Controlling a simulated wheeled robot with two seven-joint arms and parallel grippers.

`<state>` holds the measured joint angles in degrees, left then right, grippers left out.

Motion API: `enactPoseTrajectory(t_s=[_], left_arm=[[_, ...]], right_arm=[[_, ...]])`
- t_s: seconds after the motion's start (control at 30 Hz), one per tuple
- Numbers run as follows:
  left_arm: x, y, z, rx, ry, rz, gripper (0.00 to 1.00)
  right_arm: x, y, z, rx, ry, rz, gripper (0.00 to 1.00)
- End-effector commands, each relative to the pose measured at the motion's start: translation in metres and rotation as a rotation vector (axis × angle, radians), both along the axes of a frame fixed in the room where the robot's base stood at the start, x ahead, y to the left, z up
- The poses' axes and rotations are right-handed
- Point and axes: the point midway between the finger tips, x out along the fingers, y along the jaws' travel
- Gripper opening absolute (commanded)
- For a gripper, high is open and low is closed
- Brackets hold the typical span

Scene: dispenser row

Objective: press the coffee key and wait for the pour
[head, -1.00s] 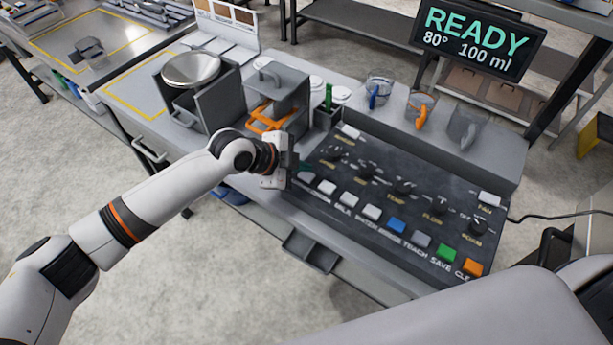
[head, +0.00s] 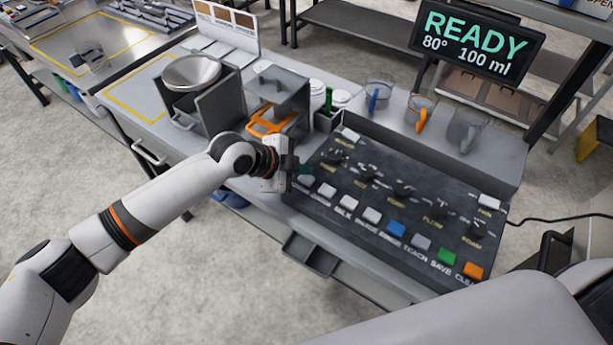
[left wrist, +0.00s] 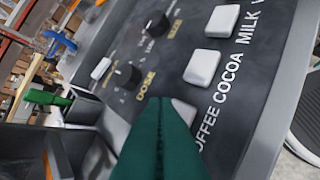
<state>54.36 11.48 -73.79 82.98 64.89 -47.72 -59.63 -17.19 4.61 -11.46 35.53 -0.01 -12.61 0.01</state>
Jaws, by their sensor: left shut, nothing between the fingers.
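The coffee key (left wrist: 184,112) is a pale key at the near left end of the panel's key row, partly hidden by my fingers in the left wrist view. It also shows in the head view (head: 306,181), just below the fingertips. My left gripper (head: 305,170) is shut and empty, its dark green fingers (left wrist: 158,108) together over the key. I cannot tell whether they touch it. The display (head: 476,42) reads READY, 80° and 100 ml. My right gripper is not in view.
The cocoa key (left wrist: 202,67) and milk key (left wrist: 222,21) lie beside the coffee key. Knobs such as the dose knob (left wrist: 127,74) stand behind. A dispenser with an orange handle (head: 268,122) stands close left of the panel. Clear cups (head: 379,90) stand on the ledge behind.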

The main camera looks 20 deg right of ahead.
Motion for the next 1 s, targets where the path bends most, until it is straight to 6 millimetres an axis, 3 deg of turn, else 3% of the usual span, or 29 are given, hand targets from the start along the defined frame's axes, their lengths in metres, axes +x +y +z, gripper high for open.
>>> enactPoseTrajectory(t_s=[1.0], left_arm=[[-0.0003,0.0001,-0.0072,0.0,0.0,0.0,0.0]], right_arm=[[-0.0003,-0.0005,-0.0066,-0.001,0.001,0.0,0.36]])
